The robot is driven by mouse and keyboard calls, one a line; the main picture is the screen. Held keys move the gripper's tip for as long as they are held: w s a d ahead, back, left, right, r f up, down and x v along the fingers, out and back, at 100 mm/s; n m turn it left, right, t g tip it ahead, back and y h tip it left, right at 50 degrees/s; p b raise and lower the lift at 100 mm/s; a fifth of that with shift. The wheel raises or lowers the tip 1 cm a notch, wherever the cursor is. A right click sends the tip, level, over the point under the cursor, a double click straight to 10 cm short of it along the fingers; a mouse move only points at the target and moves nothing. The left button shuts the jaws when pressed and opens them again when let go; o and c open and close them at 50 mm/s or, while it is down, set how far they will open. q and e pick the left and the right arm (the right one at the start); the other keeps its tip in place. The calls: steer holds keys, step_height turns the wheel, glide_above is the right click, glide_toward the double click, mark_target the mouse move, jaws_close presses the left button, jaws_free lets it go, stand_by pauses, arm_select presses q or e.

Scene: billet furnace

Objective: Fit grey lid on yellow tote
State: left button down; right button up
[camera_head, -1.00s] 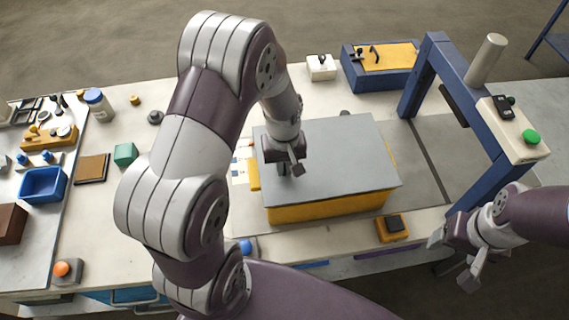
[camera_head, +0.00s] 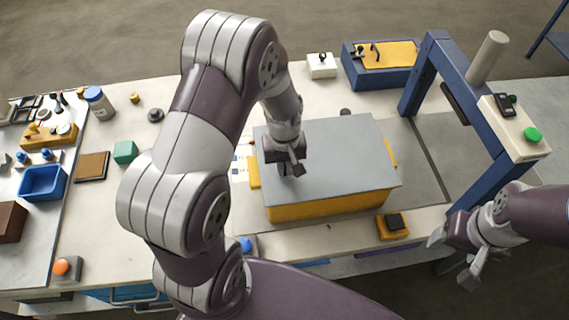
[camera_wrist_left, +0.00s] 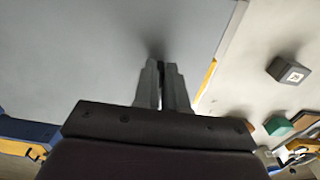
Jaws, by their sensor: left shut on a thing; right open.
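The grey lid (camera_head: 335,165) lies over the top of the yellow tote (camera_head: 330,206) on the bench, in the middle of the head view. Yellow shows below the lid's front edge and at its left and right sides; whether the lid is fully seated cannot be told. My left gripper (camera_head: 292,170) is at the lid's left part, its jaws nearly together on something at the lid's top. In the left wrist view the fingers (camera_wrist_left: 162,85) meet the grey surface, and what they hold is hidden. My right gripper (camera_head: 458,262) is open and empty, beyond the bench's front right edge.
A blue gantry frame (camera_head: 485,190) with a green button stands right of the tote. A blue box with a yellow top (camera_head: 380,65) is behind. A yellow-and-black block (camera_head: 393,226) sits at the front. A blue tray (camera_head: 43,182) and small items lie left.

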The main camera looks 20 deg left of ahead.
arm_select(q)
steer(key=c, duration=1.1)
jaws_free()
step_height(320, 180, up, 7)
steer(key=p, duration=0.6)
steer(key=shift+r, duration=0.1)
steer(key=s+d+f+m+t+b, duration=0.1)
steer(key=s+d+m+b, duration=0.1)
steer(key=s+m+b, duration=0.5)
steer(key=s+b, duration=0.1)
steer(key=b, duration=0.2)
steer(key=shift+s+d+f+b, duration=0.2)
steer(key=shift+s+f+b, duration=0.05)
steer(key=shift+s+b, duration=0.05)
